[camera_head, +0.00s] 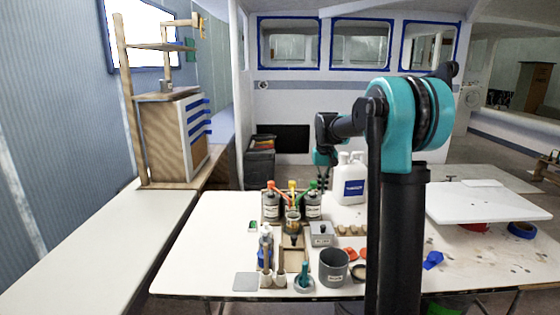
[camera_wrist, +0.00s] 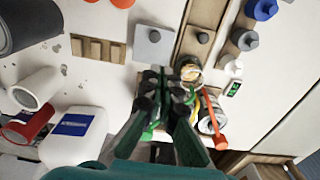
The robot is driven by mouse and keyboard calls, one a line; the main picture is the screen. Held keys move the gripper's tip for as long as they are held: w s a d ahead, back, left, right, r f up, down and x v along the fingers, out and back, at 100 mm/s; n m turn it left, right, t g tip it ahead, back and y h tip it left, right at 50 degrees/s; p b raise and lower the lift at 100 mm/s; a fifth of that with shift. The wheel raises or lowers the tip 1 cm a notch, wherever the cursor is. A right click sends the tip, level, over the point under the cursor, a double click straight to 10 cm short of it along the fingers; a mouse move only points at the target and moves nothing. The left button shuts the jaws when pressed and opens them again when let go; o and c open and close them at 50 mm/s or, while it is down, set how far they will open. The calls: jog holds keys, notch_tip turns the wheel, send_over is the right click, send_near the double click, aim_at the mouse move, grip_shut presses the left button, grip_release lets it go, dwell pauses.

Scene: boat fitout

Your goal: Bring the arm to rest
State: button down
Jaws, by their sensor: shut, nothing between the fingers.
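My arm reaches out over the white worktable (camera_head: 200,235) from the right of the head view. My gripper (camera_head: 322,186) points down above the back of the table, just left of the white jug (camera_head: 350,182). In the wrist view my gripper (camera_wrist: 165,78) is shut and empty, with its fingertips together. It hangs over the bottles with coloured tops, and its fingers partly hide them. The fingers look clear of the table, but the exact height is hard to tell.
Bottles with red and green tops (camera_head: 271,204) stand near the table's back. A grey cup (camera_head: 333,267), a small grey box (camera_head: 321,235) and a wooden holder crowd the middle. A white board (camera_head: 480,203) lies at right. The table's left end is clear.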

jog(key=s+d+f+t, duration=0.1)
jog(key=s+f, duration=0.4)
jog(key=s, duration=0.6)
jog(key=s+d+f+t, duration=0.1)
jog(key=s+f, duration=0.5)
jog(key=s, duration=0.5)
jog(key=s+d+f+t, duration=0.1)
jog(key=s+f, duration=0.5)
jog(key=s, duration=0.5)
jog(key=shift+s+d+f+t, duration=0.2)
jog(key=shift+s+d+t, duration=0.05)
jog(key=shift+s+t, duration=0.15)
